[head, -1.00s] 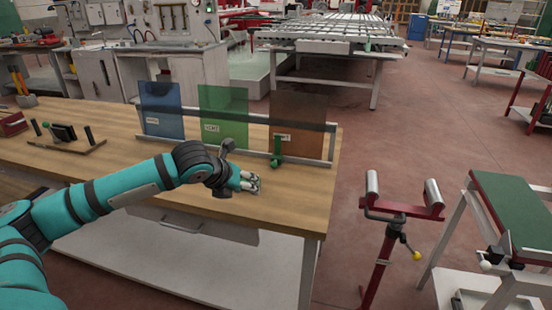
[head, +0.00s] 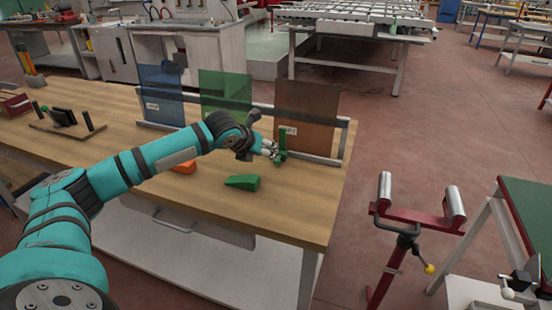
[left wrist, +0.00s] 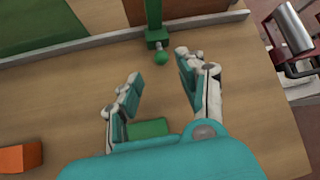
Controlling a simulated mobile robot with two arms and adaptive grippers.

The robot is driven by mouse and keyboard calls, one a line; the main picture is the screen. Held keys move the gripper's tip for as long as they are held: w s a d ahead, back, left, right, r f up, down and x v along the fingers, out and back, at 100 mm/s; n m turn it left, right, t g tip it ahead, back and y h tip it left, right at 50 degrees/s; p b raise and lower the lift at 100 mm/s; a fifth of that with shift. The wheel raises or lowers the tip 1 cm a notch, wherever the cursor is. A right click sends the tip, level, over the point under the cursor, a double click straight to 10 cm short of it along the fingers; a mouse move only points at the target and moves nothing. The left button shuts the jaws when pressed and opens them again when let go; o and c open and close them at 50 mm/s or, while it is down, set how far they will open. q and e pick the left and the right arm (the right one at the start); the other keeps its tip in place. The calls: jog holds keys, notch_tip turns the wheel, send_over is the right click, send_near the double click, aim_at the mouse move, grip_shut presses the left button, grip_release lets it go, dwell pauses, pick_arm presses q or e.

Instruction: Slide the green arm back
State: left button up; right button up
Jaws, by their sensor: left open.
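The green arm (head: 282,145) is a slim upright piece at the long rail, in front of the brown pane. In the left wrist view the green arm (left wrist: 154,22) ends in a foot with a round green knob facing my gripper. My left gripper (head: 271,152) is just left of it in the head view. In the left wrist view my left gripper (left wrist: 159,74) is open and empty, its fingers apart with the knob just ahead of the gap between them. My right gripper is not in view.
A green wedge (head: 242,183) and an orange block (head: 184,167) lie on the wooden bench (head: 215,205). Blue (head: 161,95), green (head: 225,95) and brown (head: 306,108) panes stand along the rail (head: 325,159). A red roller stand (head: 408,220) is right of the bench.

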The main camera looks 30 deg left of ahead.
pick_arm(q)
jog(key=x, duration=0.8)
jog(key=shift+w+f, duration=0.3)
jog(key=shift+w, duration=0.05)
jog(key=c, duration=0.8)
grip_shut()
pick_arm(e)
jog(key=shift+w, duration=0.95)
